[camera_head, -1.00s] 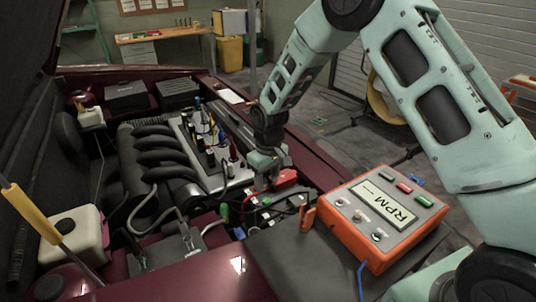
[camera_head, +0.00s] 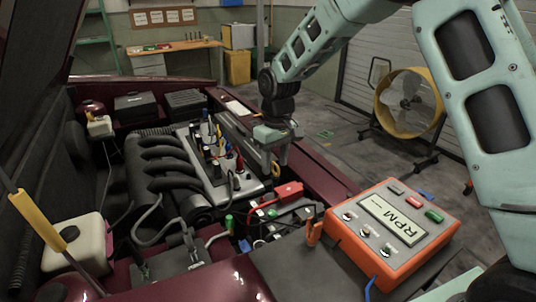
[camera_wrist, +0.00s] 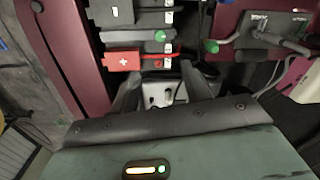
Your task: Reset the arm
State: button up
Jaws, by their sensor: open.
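My gripper (camera_head: 274,166) hangs pointing down over the right side of the open engine bay. It is open, and nothing shows between its fingers. It is above and just behind the red battery cover (camera_head: 289,190). In the wrist view, the two dark fingers (camera_wrist: 160,84) are spread apart over the engine bay. The red cover with a white plus (camera_wrist: 122,61) lies beside the left finger in that view. My pale green arm comes in from the upper right of the head view.
An orange RPM box (camera_head: 345,232) stands on the dark mat at the front right. The engine (camera_head: 165,172) with several coloured plug leads is left of my gripper. A yellow fan (camera_head: 432,98) stands on the floor behind, and the workbench (camera_head: 185,46) is at the back.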

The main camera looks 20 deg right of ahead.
jog(key=s+a+r+n, duration=0.1)
jog(key=s+a+r, duration=0.35)
jog(key=s, duration=0.35)
jog(key=s+a+r+n, duration=0.1)
jog(key=s, duration=1.1)
jog(key=s+a+r+n, duration=0.1)
jog(key=s, duration=1.2)
jog(key=shift+s+a, duration=0.2)
jog(key=shift+a, duration=0.05)
jog(key=shift+r, duration=0.1)
